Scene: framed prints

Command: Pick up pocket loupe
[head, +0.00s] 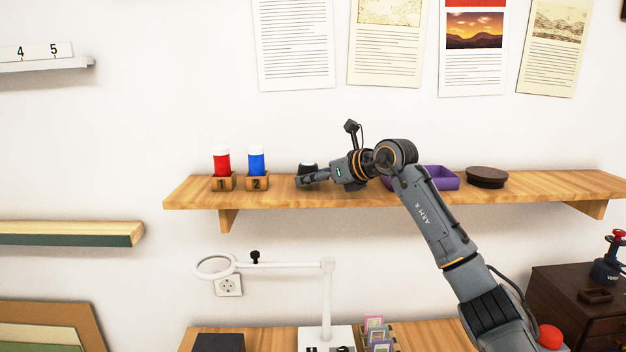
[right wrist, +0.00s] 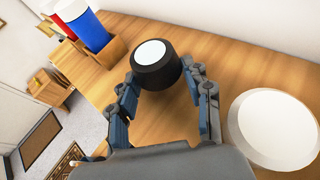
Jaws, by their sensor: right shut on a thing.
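The pocket loupe (right wrist: 156,65) is a short black cylinder with a white round top, seen in the right wrist view between my right gripper's fingertips. In the head view the loupe (head: 307,168) shows as a small dark shape on the wooden shelf, partly hidden by the gripper. My right gripper (head: 308,181) reaches in along the shelf top, and in the right wrist view its two fingers (right wrist: 165,78) are shut on the loupe's sides. I cannot tell whether the loupe still touches the shelf. My left gripper is not in view.
On the wooden shelf (head: 540,186), a red bottle (head: 222,161) and a blue bottle (head: 256,161) stand in numbered wooden blocks left of the gripper. A purple tray (head: 443,178) and a dark round lid (head: 486,177) lie to the right. A white magnifier lamp (head: 327,290) stands below.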

